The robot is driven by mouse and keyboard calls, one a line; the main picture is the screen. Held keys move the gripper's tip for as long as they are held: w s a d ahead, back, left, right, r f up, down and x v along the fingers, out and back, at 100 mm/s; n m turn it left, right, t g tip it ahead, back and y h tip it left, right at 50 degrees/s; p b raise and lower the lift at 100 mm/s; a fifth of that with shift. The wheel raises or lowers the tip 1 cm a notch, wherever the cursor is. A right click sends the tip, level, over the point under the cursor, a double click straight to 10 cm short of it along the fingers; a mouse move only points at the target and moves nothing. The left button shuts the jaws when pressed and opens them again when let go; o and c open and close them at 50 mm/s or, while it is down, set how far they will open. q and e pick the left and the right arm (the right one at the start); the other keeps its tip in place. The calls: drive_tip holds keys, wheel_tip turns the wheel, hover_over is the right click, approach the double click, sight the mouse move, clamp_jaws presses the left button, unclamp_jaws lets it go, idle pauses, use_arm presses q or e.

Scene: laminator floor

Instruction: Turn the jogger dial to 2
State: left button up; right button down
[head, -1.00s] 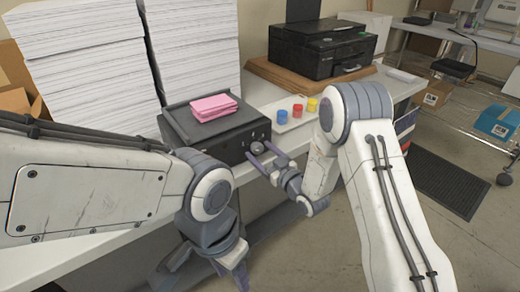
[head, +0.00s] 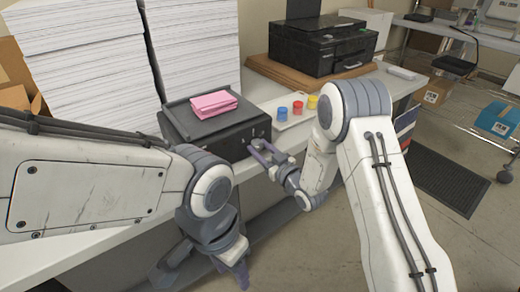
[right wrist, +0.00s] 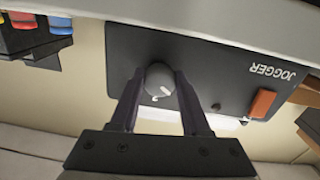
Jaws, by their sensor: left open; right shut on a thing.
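The jogger (head: 212,143) is a black box on the white table, with a pink stack of paper (head: 213,104) on its top. In the right wrist view its front panel (right wrist: 225,60) appears upside down, lettered JOGGER. My left gripper (head: 205,270) hangs open and empty below the table edge, away from the jogger.
An orange switch (right wrist: 262,103) is on the panel beside the dial. Tall white paper stacks (head: 85,60) stand behind the jogger. Blue, red and yellow small pots (head: 297,108) sit to its right, before a black printer (head: 322,47). The floor in front is clear.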

drive_tip(key=m+b, duration=0.1)
drive_tip(key=m, duration=0.3)
drive_tip(key=shift+m, duration=0.4)
drive_tip(key=m, duration=0.2)
drive_tip(key=shift+m+b, duration=0.3)
drive_tip(key=shift+b, duration=0.05)
drive_tip(key=shift+m+g, duration=0.3)
drive_tip(key=shift+m, duration=1.3)
drive_tip(key=shift+c, duration=1.9)
unclamp_jaws()
drive_tip(key=shift+s, duration=0.1)
drive_tip(key=b+v, duration=0.2)
drive_tip(key=v, duration=0.8)
drive_tip(key=shift+s+d, duration=0.15)
drive_tip(key=shift+s, duration=0.05)
